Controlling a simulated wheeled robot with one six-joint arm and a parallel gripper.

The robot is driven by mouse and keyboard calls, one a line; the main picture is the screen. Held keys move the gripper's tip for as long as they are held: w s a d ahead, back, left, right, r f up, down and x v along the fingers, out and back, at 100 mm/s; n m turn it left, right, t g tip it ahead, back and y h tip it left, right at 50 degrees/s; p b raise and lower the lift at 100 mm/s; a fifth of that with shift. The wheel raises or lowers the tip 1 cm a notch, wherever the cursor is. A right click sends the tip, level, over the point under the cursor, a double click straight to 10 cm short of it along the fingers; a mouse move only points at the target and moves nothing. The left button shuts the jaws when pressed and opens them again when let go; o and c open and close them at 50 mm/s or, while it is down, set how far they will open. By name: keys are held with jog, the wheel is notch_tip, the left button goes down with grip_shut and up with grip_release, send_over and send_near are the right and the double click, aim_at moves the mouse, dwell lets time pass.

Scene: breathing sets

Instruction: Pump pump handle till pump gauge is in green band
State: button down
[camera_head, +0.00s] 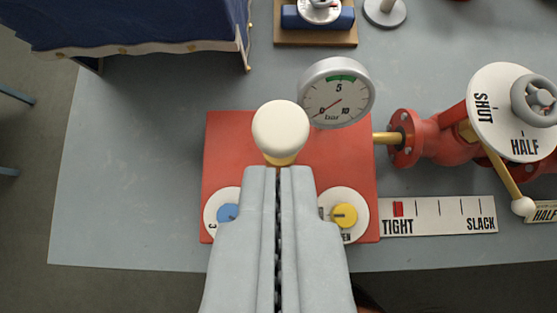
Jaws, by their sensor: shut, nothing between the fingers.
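A pump handle with a round white knob (281,129) on a brass stem stands over the red pump base (225,150). The pump gauge (338,93) is a grey-rimmed dial at the back right of the base, marked 0, 5, 10 and bar. Its green band is at the top near 5. The red needle points low left, near 0, outside the green band. My gripper (278,172) is shut and empty, its tips just in front of the knob in the picture. I cannot tell whether they touch it.
A blue knob (228,213) and a yellow knob (345,216) flank my gripper. Right are a red valve (440,140) with a SHUT/HALF disc (498,105) and a TIGHT/SLACK scale (438,215). A blue-draped stand (130,25) is back left. The grey table (130,180) is clear at left.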

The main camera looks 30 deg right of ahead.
send_over(278, 156)
jog(key=f, duration=0.6)
jog(key=shift+w+d+f, duration=0.1)
jog(key=shift+w, duration=0.1)
notch_tip(278, 156, down, 3)
jog(key=shift+w+d+f, duration=0.1)
jog(key=shift+f, duration=0.55)
jog(key=shift+f, duration=0.1)
jog(key=shift+f, duration=2.3)
notch_tip(278, 156, up, 5)
jog(key=shift+f, duration=0.15)
jog(key=v, duration=0.9)
jog(key=shift+s+a, duration=0.25)
jog(key=shift+s, duration=0.1)
